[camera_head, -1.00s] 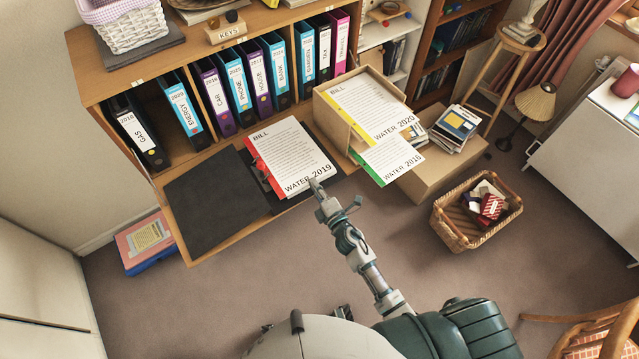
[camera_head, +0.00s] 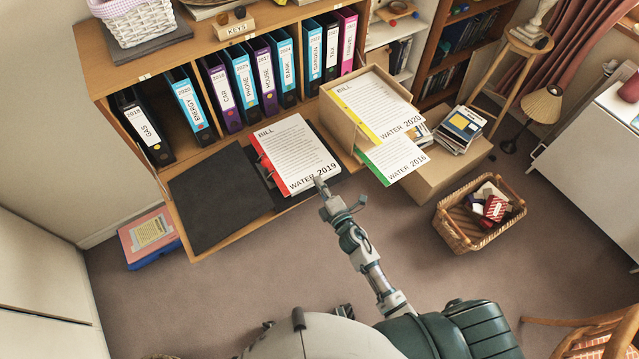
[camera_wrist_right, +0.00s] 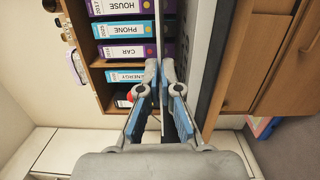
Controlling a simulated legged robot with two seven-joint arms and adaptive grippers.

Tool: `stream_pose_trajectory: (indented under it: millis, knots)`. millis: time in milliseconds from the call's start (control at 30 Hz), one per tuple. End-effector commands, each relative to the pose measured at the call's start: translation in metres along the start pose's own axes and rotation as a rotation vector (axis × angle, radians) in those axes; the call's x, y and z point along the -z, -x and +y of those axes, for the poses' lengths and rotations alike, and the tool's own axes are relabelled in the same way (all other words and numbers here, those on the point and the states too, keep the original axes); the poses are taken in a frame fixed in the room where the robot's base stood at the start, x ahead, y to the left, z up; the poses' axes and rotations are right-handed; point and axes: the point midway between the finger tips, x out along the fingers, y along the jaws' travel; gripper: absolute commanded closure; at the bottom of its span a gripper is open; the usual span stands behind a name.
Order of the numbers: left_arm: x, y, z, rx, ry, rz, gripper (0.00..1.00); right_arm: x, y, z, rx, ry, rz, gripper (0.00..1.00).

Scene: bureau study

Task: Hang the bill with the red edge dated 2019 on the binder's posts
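The bill with the red edge, marked WATER 2019 (camera_head: 298,152), is above the right half of the open black binder (camera_head: 220,192) in the head view. Its red edge is on the left, near the binder's middle. The binder's posts are too small or hidden to make out, and I cannot tell whether the bill touches them. My right gripper (camera_head: 320,184) is at the bill's near right corner. In the right wrist view, the right gripper (camera_wrist_right: 159,78) has its fingers closed about a thin white sheet (camera_wrist_right: 159,35) seen edge-on. My left gripper is not in view.
A cardboard box (camera_head: 345,118) right of the binder carries the yellow-edged WATER 2020 bill (camera_head: 372,105) and green-edged WATER 2016 bill (camera_head: 394,158). Several upright folders (camera_head: 240,85) stand behind. A wicker basket (camera_head: 458,236) is on the floor.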

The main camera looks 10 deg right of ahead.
Motion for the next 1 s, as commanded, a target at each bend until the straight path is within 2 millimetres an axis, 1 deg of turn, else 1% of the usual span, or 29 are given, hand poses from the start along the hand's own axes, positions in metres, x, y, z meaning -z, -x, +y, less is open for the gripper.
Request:
stream_pose_trajectory:
  millis: [200,600,1000]
  knots:
    - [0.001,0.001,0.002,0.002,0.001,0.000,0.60,-0.005,0.001,0.000,-0.001,-0.003,0.000,1.00]
    - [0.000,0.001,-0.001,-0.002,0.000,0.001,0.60,-0.009,0.002,0.001,0.000,0.002,0.000,1.00]
    - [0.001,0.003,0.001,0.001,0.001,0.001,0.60,-0.022,0.005,0.000,0.000,0.000,-0.001,1.00]
